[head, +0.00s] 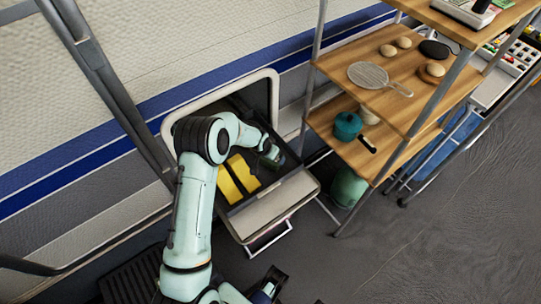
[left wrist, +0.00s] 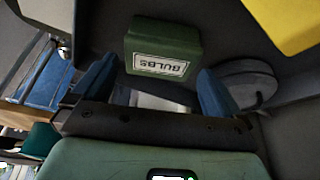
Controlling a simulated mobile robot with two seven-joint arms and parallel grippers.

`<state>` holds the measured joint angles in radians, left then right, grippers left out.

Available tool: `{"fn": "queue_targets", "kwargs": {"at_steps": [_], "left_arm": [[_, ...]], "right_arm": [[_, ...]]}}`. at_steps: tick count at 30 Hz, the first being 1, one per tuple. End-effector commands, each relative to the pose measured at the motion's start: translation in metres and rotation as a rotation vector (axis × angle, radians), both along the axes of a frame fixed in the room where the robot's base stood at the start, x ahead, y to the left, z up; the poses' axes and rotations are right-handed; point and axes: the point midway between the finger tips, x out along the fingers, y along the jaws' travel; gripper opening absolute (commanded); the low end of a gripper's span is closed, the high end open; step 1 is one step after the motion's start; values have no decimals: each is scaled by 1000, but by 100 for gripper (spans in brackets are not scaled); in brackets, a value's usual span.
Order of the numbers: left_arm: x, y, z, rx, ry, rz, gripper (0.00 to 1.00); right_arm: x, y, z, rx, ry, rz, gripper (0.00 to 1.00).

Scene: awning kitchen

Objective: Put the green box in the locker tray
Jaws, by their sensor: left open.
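The green box (left wrist: 162,48) shows in the left wrist view, with a white label reading BULBS, upside down in the picture. It lies just beyond and between the blue fingertips of my left gripper (left wrist: 157,80), which is open with a gap on both sides. In the head view my left gripper (head: 272,154) is over the right part of the open locker tray (head: 272,205). The green box cannot be made out there. In the wrist view the box appears to be on the tray's dark floor, but contact is unclear.
Yellow items (head: 236,178) lie in the tray's left part. A metal rack with wooden shelves (head: 358,70) stands close on the right, holding a paddle and a teal pot (head: 347,126). The floor at lower right is clear.

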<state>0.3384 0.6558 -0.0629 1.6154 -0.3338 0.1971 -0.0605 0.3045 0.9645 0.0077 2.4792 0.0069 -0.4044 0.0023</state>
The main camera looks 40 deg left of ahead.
Motion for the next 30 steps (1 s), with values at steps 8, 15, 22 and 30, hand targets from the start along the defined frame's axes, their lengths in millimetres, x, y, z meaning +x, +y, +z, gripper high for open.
{"fn": "queue_targets", "kwargs": {"at_steps": [8, 15, 22, 30], "left_arm": [[-23, -2, 59, 1, -3, 0, 100], [-34, -3, 84, 1, -1, 0, 100], [-36, -4, 87, 0, 1, 0, 100], [-36, -4, 87, 1, 0, 0, 100]], "right_arm": [[-2, 0, 4, 1, 7, 1, 43], [-2, 0, 5, 2, 10, 2, 43], [-3, 0, 5, 1, 10, 2, 43], [-2, 0, 6, 2, 10, 2, 43]]}}
